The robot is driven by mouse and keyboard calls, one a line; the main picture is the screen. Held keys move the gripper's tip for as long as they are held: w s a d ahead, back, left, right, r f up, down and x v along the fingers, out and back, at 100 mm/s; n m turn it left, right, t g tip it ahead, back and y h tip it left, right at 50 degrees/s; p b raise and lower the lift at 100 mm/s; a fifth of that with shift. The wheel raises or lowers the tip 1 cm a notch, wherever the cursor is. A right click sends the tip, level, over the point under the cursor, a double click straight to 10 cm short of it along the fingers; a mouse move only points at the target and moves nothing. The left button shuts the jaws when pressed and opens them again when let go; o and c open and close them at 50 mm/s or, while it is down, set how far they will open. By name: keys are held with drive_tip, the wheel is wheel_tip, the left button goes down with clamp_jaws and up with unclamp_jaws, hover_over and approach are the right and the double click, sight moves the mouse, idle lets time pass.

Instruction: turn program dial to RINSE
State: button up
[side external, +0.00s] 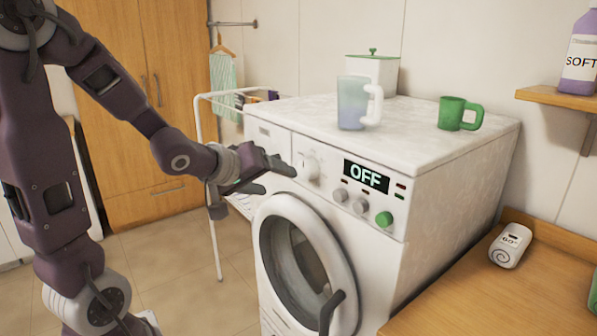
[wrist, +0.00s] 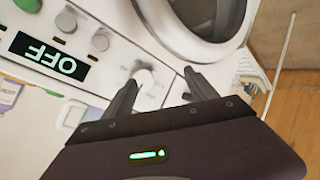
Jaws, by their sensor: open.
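The washing machine (side external: 440,160) has a white program dial (side external: 308,168) on its front panel, left of a black display (side external: 366,176) reading OFF. My gripper (side external: 277,178) is open and empty, just in front and to the left of the dial. In the wrist view, the dial (wrist: 146,80) shows between the fingers of my gripper (wrist: 162,78), nearer the left finger. I cannot tell whether a finger touches it. The display (wrist: 50,57) appears upside down there. The dial's markings are too small to read.
Two grey knobs (side external: 351,201) and a green knob (side external: 384,219) sit below the display. The round door (side external: 305,250) is below my gripper. A pitcher (side external: 352,105), a canister (side external: 372,75) and a green mug (side external: 460,113) stand on top. A drying rack (side external: 217,240) is at left.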

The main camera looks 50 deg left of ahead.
sight(304, 169)
drive_tip(key=w+n+t+h, duration=0.1)
drive_tip(key=w+n+t, duration=0.1)
drive_tip(key=n, duration=0.2)
drive_tip(key=w+n+t+h, duration=0.2)
drive_tip(key=w+n, duration=0.1)
drive_tip(key=n, duration=0.1)
drive_tip(key=w+a+n+t+h, duration=0.1)
drive_tip(key=w+n+t+h, duration=0.1)
drive_tip(key=n, duration=0.1)
drive_tip(key=shift+w+f+n, duration=0.2)
drive_tip(key=shift+w+n, duration=0.2)
drive_tip(key=c, duration=1.4)
drive_tip(key=shift+m, duration=0.3)
